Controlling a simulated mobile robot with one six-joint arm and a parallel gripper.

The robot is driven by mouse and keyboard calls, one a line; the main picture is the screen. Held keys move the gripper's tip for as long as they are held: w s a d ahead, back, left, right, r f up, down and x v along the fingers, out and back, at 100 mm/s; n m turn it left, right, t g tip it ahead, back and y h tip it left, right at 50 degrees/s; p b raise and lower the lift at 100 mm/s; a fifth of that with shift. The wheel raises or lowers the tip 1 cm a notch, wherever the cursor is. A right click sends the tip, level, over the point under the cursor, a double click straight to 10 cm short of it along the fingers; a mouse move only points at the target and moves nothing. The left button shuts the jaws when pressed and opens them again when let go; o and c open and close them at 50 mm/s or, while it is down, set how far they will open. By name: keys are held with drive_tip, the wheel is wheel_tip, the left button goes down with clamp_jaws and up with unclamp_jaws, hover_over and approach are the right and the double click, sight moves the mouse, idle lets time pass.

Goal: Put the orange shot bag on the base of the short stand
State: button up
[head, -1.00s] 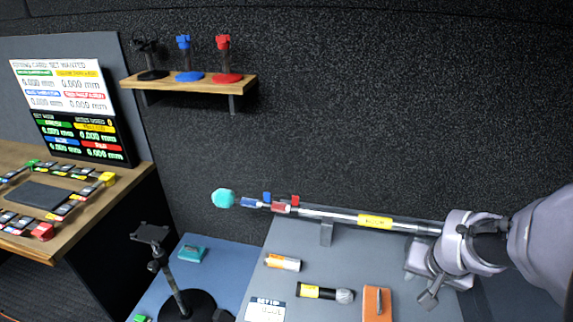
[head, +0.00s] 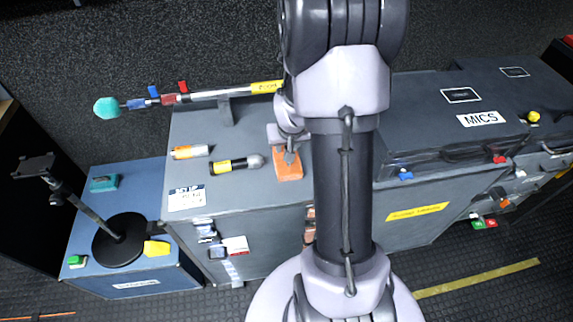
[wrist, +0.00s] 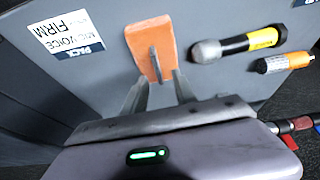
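The orange shot bag (head: 285,170) lies flat on the grey case top, with a dark strap across its middle. It also shows in the wrist view (wrist: 146,42). My gripper (head: 289,151) is just over the bag's far part. In the wrist view my gripper (wrist: 161,78) has its two fingers spread, at the bag's near end, with nothing held between them; whether they touch the bag cannot be told. A stand with a round black base (head: 106,250), a short pole and a flat top plate (head: 38,165) stands on the low blue case at left.
A boom pole (head: 215,93) with a teal tip runs along the case's back. A black-yellow microphone (head: 232,164) and an orange-white cylinder (head: 191,152) lie left of the bag. A yellow block (head: 157,248) and green block (head: 77,261) sit by the stand base. The MICS case (head: 450,125) stands right.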

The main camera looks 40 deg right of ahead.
drive_tip(key=x, duration=0.1)
drive_tip(key=b+x, duration=0.2)
drive_tip(key=x, duration=0.1)
drive_tip(key=shift+s+f, duration=0.1)
drive_tip(key=shift+s, duration=0.25)
drive_tip(key=shift+w+d+f, duration=0.1)
drive_tip(key=shift+w, duration=0.05)
drive_tip(key=shift+c, duration=0.8)
clamp_jaws()
drive_tip(key=shift+r, duration=0.25)
